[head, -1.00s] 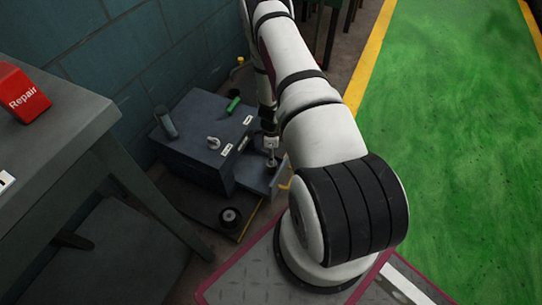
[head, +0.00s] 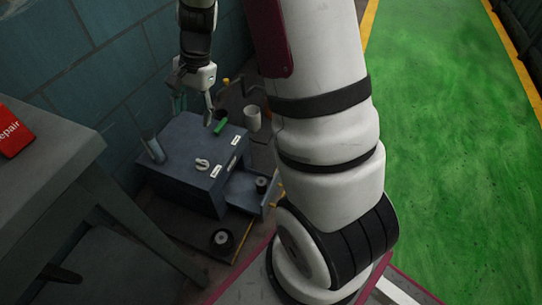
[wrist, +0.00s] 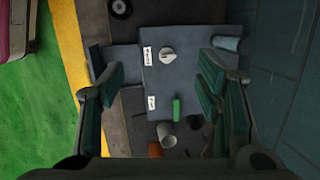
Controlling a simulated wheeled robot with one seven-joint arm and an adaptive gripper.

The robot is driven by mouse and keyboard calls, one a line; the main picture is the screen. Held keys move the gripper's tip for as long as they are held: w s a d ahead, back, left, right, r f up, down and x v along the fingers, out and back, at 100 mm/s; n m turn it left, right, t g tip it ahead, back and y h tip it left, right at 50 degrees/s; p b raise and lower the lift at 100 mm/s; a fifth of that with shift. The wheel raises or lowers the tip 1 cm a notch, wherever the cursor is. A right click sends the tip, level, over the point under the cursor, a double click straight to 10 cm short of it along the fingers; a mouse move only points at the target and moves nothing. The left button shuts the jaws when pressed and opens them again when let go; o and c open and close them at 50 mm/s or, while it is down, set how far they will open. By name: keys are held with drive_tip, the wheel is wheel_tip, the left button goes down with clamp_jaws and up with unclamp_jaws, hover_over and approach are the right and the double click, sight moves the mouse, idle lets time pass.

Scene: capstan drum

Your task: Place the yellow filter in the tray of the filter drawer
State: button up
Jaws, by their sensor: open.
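The filter drawer (head: 240,190) stands pulled out from the right side of the dark grey box; the wrist view shows it too (wrist: 124,57). A dark round piece (head: 261,185) with a lighter top shows in the drawer's tray. My gripper (head: 195,105) is open and empty, raised above the back of the box, away from the drawer. In the wrist view its fingers (wrist: 163,85) are spread wide.
On the box (head: 185,165) are a green cylinder (head: 220,127), a white knob (head: 202,164) and a grey cylinder (head: 153,146). A white cup (head: 252,118) stands behind it. A black round piece (head: 222,240) lies in front. A grey table (head: 60,150) is at left.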

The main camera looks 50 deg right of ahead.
drive_tip(key=s+a+r+n, duration=0.4)
drive_tip(key=s+r, duration=0.3)
drive_tip(key=s+a+r+n, duration=0.3)
drive_tip(key=s+a+r, duration=0.1)
drive_tip(key=s+r, duration=0.3)
drive_tip(key=s+r+n+h, duration=0.1)
drive_tip(key=s+n, duration=0.2)
drive_tip(key=s, duration=0.6)
drive_tip(key=s+r+n+g+h, duration=0.1)
drive_tip(key=s+r+n, duration=0.1)
drive_tip(key=s, duration=0.8)
drive_tip(key=shift+s+n+h, duration=0.25)
drive_tip(key=shift+n+h, duration=0.15)
drive_tip(key=shift+n, duration=0.5)
